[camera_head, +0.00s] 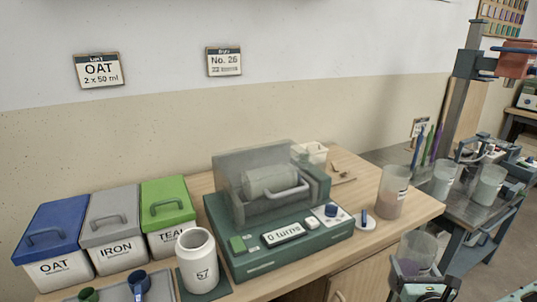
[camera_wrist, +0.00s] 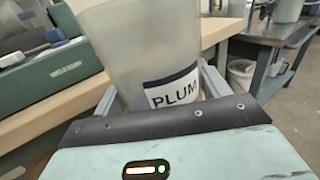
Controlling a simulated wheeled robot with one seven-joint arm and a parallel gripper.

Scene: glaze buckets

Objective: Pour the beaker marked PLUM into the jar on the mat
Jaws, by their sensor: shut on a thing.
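The beaker marked PLUM (camera_wrist: 150,50) is clear, with a white label showing in the wrist view. My gripper (camera_wrist: 160,98) is shut on it. In the head view the beaker (camera_head: 417,247) is held near upright at the lower right, off the table's front edge, with a dark purplish content low down. My gripper (camera_head: 424,284) is around its lower part. The white jar (camera_head: 199,265) marked 57 stands upright and open on the dark green mat (camera_head: 222,289), well to the left of my gripper. The jar's inside is hidden.
A green machine (camera_head: 285,258) reading "0 turns" with a clear lid stands between jar and beaker. Bins OAT (camera_head: 55,240), IRON (camera_head: 112,228) and TEA (camera_head: 168,215) stand left. Another beaker (camera_head: 392,195) stands at the table's right.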

